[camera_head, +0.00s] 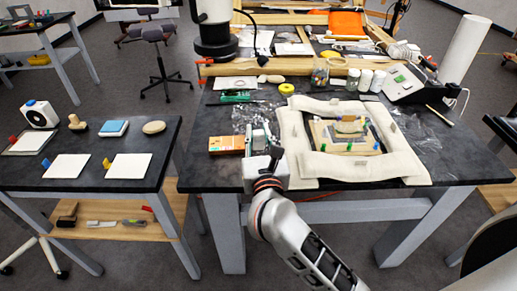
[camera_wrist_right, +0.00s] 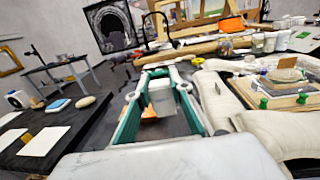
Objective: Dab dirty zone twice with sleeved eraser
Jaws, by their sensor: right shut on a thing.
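My right gripper (camera_head: 261,138) is left of the padded frame, above the dark table's front edge. In the right wrist view its green-lined fingers (camera_wrist_right: 160,100) are shut on a pale block, seemingly the sleeved eraser (camera_wrist_right: 162,97). Its lower end is clear of the fragment. The fragment also shows at the right of the wrist view (camera_wrist_right: 285,77). I cannot make out the dirty zone. My left gripper is out of view.
An orange box (camera_head: 226,144) lies left of the right gripper. Jars (camera_head: 352,79), a yellow tape roll (camera_head: 286,88) and a tilted device (camera_head: 402,84) stand behind the frame. A side table (camera_head: 30,171) holds white cards, a blue-topped block and a pale oval.

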